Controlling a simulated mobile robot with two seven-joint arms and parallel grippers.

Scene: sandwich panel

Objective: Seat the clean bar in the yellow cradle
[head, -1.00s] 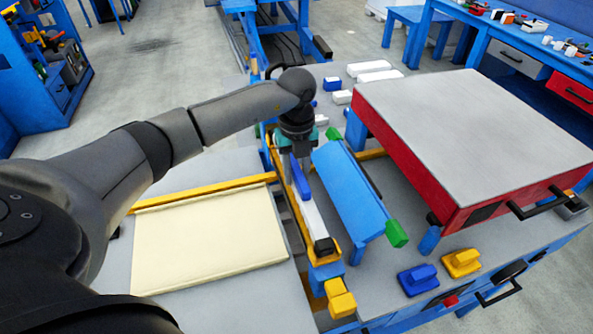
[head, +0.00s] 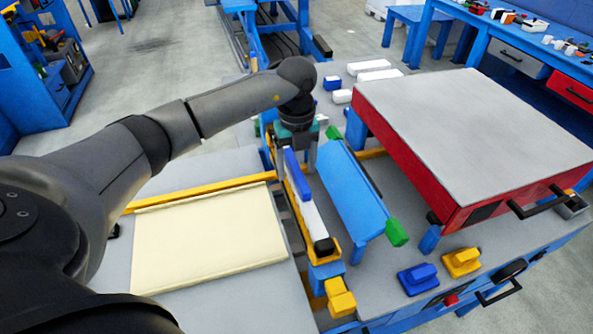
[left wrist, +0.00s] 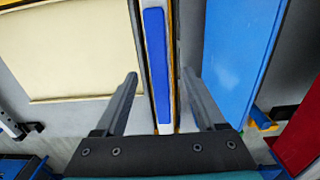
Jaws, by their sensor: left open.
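The clean bar (head: 312,220) is a long white bar with a blue handle strip on top and a dark near end. It lies lengthwise in the yellow cradle (head: 334,258), between its rails. Its blue strip (left wrist: 155,45) also shows in the left wrist view. My left gripper (head: 297,172) is open above the bar, with one finger on each side of the blue strip. In the left wrist view the open fingers (left wrist: 160,75) stand clear of the strip. Whether the bar touches the cradle's floor is hidden. My right gripper is not in view.
A cream panel (head: 205,240) lies on the grey table at left. A blue plate with green ends (head: 352,190) stands close right of the cradle. A red box with a grey top (head: 475,130) stands farther right. Blue (head: 418,279) and yellow (head: 462,262) blocks lie near the front.

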